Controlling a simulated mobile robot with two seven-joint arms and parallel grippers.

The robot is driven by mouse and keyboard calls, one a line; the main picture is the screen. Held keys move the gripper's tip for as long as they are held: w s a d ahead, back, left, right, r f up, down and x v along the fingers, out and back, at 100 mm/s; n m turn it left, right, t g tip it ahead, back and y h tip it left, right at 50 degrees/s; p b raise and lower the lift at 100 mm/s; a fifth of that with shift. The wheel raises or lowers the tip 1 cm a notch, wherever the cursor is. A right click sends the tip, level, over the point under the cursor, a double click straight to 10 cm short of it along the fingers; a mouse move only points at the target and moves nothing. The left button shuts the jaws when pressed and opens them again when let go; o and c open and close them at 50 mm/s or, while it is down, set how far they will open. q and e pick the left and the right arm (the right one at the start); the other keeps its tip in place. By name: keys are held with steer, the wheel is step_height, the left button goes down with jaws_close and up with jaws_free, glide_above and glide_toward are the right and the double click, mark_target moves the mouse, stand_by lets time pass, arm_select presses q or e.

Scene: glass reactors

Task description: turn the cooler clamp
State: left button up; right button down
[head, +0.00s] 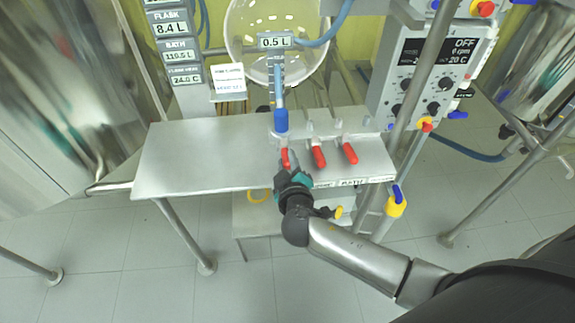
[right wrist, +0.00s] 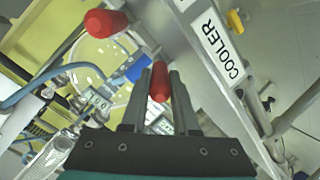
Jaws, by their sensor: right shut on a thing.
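The cooler clamp (head: 285,155) is the leftmost of three red-handled clamps on the metal shelf (head: 190,165) in the head view. My right gripper (head: 288,166) reaches it from the front, over the shelf's edge. In the right wrist view the clamp's red handle (right wrist: 159,80) sits between the two fingers of my right gripper (right wrist: 160,88), which is shut on it. The fingers hide part of the handle and its base. A white COOLER label (right wrist: 214,43) is on the shelf edge. My left gripper is not in view.
Two more red clamps, the middle one (head: 319,156) and the right one (head: 350,153), stand close to the right. A blue-ended tube (head: 281,120) rises just behind. A control box (head: 425,70) and metal poles stand at right. The shelf's left part is bare.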

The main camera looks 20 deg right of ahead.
stand_by(0.5)
steer(key=c, duration=0.7)
jaws_free()
steer(key=shift+s, duration=0.1)
steer(key=p+v, duration=0.1)
steer(key=v, duration=1.4)
steer(key=shift+f, duration=0.15)
